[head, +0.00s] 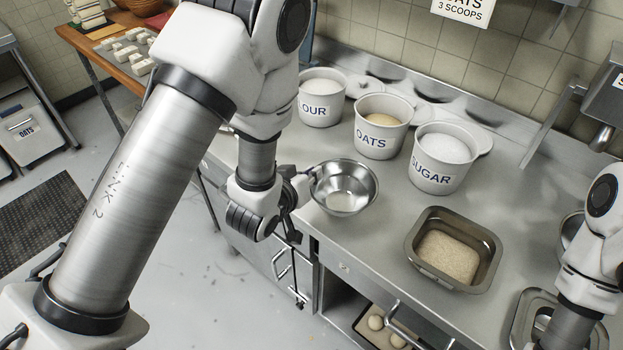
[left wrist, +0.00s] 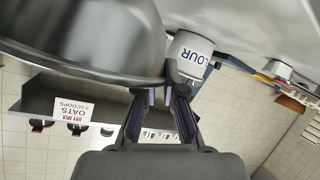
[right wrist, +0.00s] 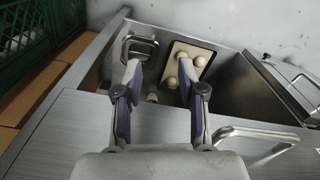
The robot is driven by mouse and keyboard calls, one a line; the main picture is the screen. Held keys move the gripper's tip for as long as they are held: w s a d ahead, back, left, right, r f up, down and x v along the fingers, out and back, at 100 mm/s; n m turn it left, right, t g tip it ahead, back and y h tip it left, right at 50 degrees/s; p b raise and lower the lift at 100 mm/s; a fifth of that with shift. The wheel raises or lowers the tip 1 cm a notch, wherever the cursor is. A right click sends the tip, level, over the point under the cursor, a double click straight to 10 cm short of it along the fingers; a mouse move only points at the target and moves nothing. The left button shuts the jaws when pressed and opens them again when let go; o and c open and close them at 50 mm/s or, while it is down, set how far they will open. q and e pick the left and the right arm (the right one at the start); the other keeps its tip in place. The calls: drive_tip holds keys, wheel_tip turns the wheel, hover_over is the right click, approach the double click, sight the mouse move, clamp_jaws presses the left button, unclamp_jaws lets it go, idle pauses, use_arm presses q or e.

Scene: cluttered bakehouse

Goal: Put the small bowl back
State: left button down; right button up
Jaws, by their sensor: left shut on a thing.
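A shiny steel bowl (head: 345,180) is at the front edge of the counter, in front of the flour and oats tubs. It looks upright, with a pale patch at its bottom. My left gripper (head: 303,184) is shut on its left rim. In the left wrist view the bowl (left wrist: 90,40) fills the upper left, its rim between the fingertips (left wrist: 168,92). I cannot tell whether the bowl touches the counter. My right gripper (right wrist: 160,72) is open and empty in the right wrist view; its fingers are hidden in the head view.
Tubs of flour (head: 319,112), oats (head: 372,143) and sugar (head: 434,176) stand behind the bowl. A steel pan (head: 412,238) with a grainy filling sits to the right. Another metal vessel (head: 567,228) is partly hidden by my right arm. The counter between bowl and pan is clear.

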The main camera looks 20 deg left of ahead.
use_arm(q)
drive_tip(key=w+f, duration=0.1)
drive_tip(key=w+a+f+p, duration=0.1)
drive_tip(key=w+f+p, duration=0.1)
drive_tip(key=w, duration=0.1)
drive_tip(key=shift+a, duration=0.35)
drive_tip(key=shift+w+f, duration=0.1)
drive_tip(key=shift+f, duration=0.35)
use_arm(e)
wheel_tip(320, 180, up, 3)
drive_tip(key=shift+f, duration=0.1)
use_arm(q)
drive_tip(key=c, duration=1.3)
unclamp_jaws()
